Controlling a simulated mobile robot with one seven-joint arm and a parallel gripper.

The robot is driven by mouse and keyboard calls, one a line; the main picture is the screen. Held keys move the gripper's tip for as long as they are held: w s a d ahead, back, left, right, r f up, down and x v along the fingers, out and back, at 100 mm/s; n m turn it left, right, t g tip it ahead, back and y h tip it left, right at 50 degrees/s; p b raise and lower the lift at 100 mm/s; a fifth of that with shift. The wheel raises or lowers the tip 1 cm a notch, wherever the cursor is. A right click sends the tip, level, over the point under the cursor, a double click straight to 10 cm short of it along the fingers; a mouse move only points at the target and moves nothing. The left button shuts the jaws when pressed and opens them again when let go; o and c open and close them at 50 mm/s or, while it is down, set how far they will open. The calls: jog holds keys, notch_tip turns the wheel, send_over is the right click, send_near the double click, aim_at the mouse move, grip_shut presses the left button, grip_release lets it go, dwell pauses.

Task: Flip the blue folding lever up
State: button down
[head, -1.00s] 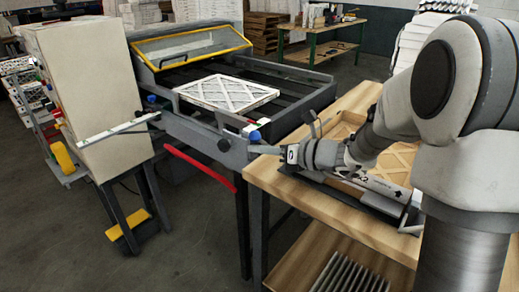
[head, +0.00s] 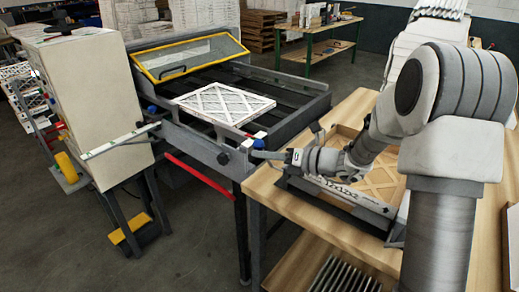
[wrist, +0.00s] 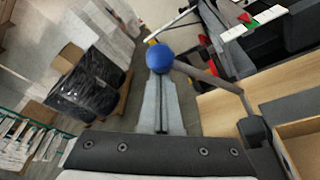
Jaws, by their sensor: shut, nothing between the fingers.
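The blue folding lever shows a round blue knob (wrist: 160,59) in the wrist view. A thin grey rod runs right from it to a dark bracket beside a wooden tray. In the head view the blue knob (head: 258,144) is small, near the table's left corner. My gripper (wrist: 160,82) is shut and empty, its fingertips right at the knob's near side. I cannot tell whether they touch it. In the head view my gripper (head: 262,154) reaches left past the table edge, just below the knob.
A wooden tray (head: 345,131) sits on the wooden table (head: 268,190), partly behind my arm. A beige cabinet (head: 90,95) stands left. A red bar (head: 200,172) hangs below the conveyor.

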jog(key=w+d+m+y+p, duration=0.3)
jog(key=w+d+m+p, duration=0.6)
jog(key=w, duration=0.3)
jog(key=shift+d+r+m+p, duration=0.15)
jog(key=shift+r+m+p, duration=0.25)
jog(key=shift+m+p, duration=0.3)
jog(key=shift+s, duration=0.1)
dwell(0.3)
notch_tip(320, 180, up, 2)
jog(key=s+a+p, duration=0.3)
jog(key=f+b+v, duration=0.1)
jog(key=b+v, duration=0.2)
jog(key=v, duration=0.7)
jog(key=shift+d+f, duration=0.15)
jog(key=shift+d, duration=0.1)
